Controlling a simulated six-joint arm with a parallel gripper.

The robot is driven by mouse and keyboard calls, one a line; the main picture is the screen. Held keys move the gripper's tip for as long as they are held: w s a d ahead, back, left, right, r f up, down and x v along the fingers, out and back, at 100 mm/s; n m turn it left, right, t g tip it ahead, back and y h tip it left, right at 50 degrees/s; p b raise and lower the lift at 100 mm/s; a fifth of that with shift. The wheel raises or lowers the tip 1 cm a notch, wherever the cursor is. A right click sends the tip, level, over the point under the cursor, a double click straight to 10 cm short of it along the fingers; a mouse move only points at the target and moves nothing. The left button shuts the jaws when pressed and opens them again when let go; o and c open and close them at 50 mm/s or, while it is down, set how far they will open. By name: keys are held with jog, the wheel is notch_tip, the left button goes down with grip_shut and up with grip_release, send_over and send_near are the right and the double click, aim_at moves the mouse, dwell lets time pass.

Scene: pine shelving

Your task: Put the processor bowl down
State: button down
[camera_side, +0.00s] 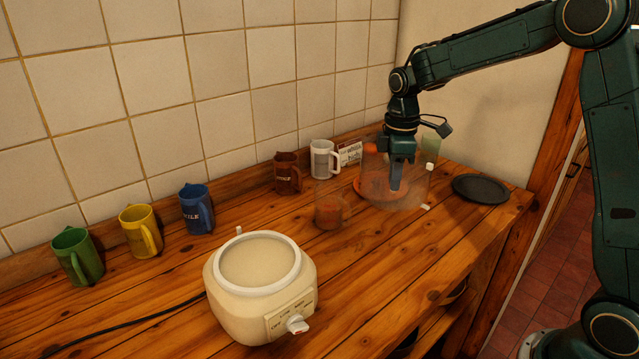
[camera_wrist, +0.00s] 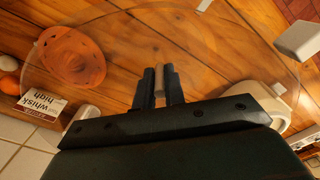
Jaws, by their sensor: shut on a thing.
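The clear processor bowl (camera_side: 418,190) is at the right part of the wooden counter in the side view. Its round clear wall also fills much of the wrist view (camera_wrist: 225,62). My gripper (camera_side: 397,188) reaches down into it from above, with the fingers inside its outline. In the wrist view my gripper (camera_wrist: 159,78) is shut on a thin brownish part between the fingers, apparently part of the bowl. The bowl looks upright, low over the counter; I cannot tell whether its bottom touches. The cream processor base (camera_side: 258,292) stands apart at front centre, with a dial on its front.
An orange dish (camera_side: 369,187) shows through or beside the bowl. A dark plate (camera_side: 480,189) lies right of it. A clear beaker (camera_side: 328,211), white mug (camera_side: 324,160) and brown mug (camera_side: 287,174) stand left. A "whisk high" card (camera_wrist: 41,105) is near the wall. Front-right counter is clear.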

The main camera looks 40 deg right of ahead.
notch_tip(320, 180, down, 7)
jog(key=shift+f, duration=0.1)
jog(key=shift+f, duration=0.1)
jog(key=shift+f, duration=2)
jog(key=shift+f, duration=0.1)
jog(key=c, duration=1.5)
grip_release()
notch_tip(320, 180, up, 12)
jog(key=shift+r, duration=0.1)
